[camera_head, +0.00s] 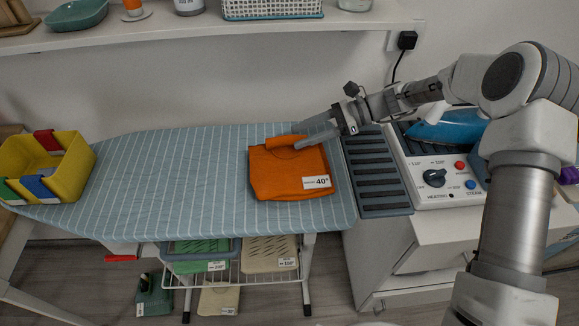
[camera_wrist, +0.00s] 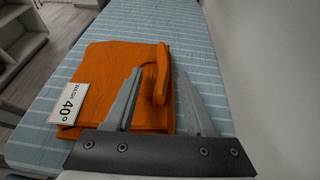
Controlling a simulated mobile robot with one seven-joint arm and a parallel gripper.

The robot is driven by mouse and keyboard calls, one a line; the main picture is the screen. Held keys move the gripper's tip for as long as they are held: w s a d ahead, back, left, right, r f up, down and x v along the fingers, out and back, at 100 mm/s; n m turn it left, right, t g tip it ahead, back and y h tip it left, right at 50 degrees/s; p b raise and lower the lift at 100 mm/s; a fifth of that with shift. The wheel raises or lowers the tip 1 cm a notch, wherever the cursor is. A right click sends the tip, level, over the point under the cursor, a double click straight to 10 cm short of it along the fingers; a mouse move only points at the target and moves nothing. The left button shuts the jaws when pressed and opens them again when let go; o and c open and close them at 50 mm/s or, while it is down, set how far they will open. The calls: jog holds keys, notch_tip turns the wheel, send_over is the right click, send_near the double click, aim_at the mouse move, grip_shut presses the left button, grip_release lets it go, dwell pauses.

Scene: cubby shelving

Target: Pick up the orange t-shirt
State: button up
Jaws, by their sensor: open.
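The folded orange t-shirt (camera_head: 285,176) lies on the right part of the striped blue ironing board (camera_head: 180,165). A white label reading 40° is on its front right corner. In the wrist view the t-shirt (camera_wrist: 110,75) fills the middle left, with a raised orange fold (camera_wrist: 157,78) along one edge. My gripper (camera_head: 302,134) is open at the t-shirt's back edge. In the wrist view its two fingers (camera_wrist: 158,88) stand on either side of the raised fold. I cannot tell whether they touch it.
A yellow bin (camera_head: 70,177) with coloured clips stands at the board's left end. A blue iron (camera_head: 447,129) sits on its station (camera_head: 440,170) at right, beside a dark ribbed pad (camera_head: 374,172). A white shelf (camera_head: 270,32) runs above the board. The board's middle is clear.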

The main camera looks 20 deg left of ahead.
aim_at(294, 136)
jog(key=x, duration=0.4)
jog(key=shift+a, duration=0.3)
grip_shut()
